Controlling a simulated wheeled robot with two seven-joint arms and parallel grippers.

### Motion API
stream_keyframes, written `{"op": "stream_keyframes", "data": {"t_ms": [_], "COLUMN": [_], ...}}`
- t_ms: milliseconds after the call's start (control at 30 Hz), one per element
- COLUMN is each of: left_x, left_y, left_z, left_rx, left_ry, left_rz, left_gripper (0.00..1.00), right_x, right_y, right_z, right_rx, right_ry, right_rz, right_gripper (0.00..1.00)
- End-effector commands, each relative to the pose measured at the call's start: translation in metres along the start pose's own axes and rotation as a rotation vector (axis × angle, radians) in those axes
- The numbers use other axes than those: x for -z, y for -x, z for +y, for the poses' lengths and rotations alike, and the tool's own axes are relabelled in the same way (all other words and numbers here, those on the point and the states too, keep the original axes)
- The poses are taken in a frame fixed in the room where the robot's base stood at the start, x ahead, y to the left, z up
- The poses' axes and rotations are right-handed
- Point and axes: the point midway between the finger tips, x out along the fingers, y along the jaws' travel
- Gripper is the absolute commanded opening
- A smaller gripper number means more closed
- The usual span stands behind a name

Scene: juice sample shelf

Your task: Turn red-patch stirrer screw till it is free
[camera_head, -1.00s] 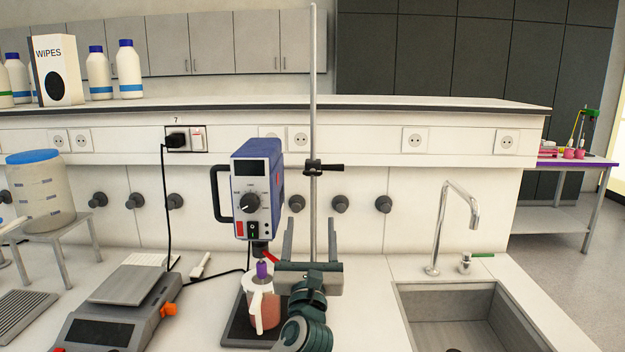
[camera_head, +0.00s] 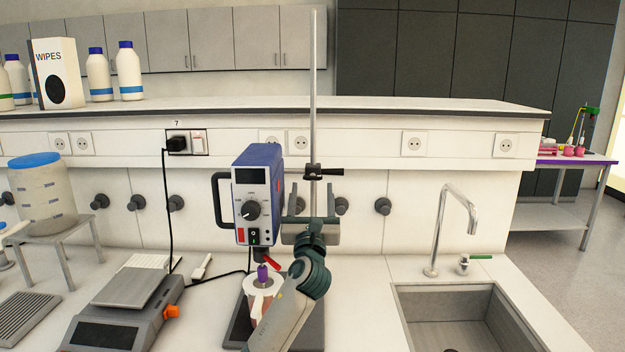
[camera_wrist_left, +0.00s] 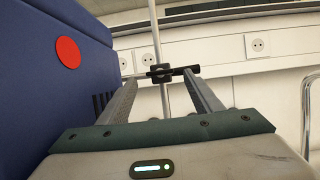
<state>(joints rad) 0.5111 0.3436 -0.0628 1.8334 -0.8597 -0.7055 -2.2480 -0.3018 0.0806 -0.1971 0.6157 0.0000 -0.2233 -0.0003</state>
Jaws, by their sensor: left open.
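The blue overhead stirrer (camera_head: 258,190) hangs on an upright metal rod above a mug. Its side carries a round red patch (camera_wrist_left: 67,62) in the left wrist view. A black clamp screw with a bar handle (camera_head: 325,171) sits on the rod to the right of the stirrer; it also shows in the left wrist view (camera_wrist_left: 157,74). My left gripper (camera_head: 312,197) is open and empty, with its fingers pointing up toward the screw, just below it in the head view. In the wrist view the screw shows between and beyond the fingertips (camera_wrist_left: 160,80). Contact cannot be told.
The mug (camera_head: 256,287) stands on the dark stand base (camera_head: 236,325), partly hidden behind my left arm. The wall behind has several dark knobs and sockets.

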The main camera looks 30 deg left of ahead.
Motion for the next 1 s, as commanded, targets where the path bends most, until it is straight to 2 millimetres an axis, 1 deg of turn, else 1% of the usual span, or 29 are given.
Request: {"op": "stream_keyframes", "data": {"t_ms": [33, 100, 300, 433, 667, 700, 867, 1000], "left_x": [-0.002, -0.002, -0.001, 0.0, 0.0, 0.0, 0.0, 0.0], "left_y": [-0.009, -0.019, -0.036, -0.04, -0.04, -0.04, -0.04, -0.04], "left_z": [0.0, 0.0, 0.0, 0.0, 0.0, 0.0, 0.0, 0.0], "left_rx": [-0.002, -0.001, 0.0, 0.0, 0.0, 0.0, 0.0, 0.0], "left_ry": [0.0, 0.0, 0.0, 0.0, 0.0, 0.0, 0.0, 0.001], "left_rz": [0.001, 0.001, 0.0, 0.0, 0.0, 0.0, 0.0, 0.0], "left_gripper": [0.59, 0.59, 0.59, 0.59, 0.59, 0.57, 0.19, 0.18], "right_x": [0.002, 0.005, 0.008, 0.008, 0.007, 0.007, 0.007, 0.006], "right_y": [0.004, 0.006, 0.009, 0.009, 0.009, 0.009, 0.009, 0.009], "right_z": [0.001, 0.001, 0.001, 0.0, 0.0, 0.0, 0.0, 0.0], "right_rx": [-0.001, -0.001, -0.001, 0.0, 0.001, 0.001, 0.001, 0.001], "right_ry": [0.0, 0.0, 0.002, 0.003, 0.004, 0.004, 0.004, 0.003], "right_rz": [0.004, 0.008, 0.012, 0.012, 0.012, 0.012, 0.011, 0.01], "right_gripper": [0.31, 0.31, 0.31, 0.31, 0.31, 0.31, 0.31, 0.31]}}
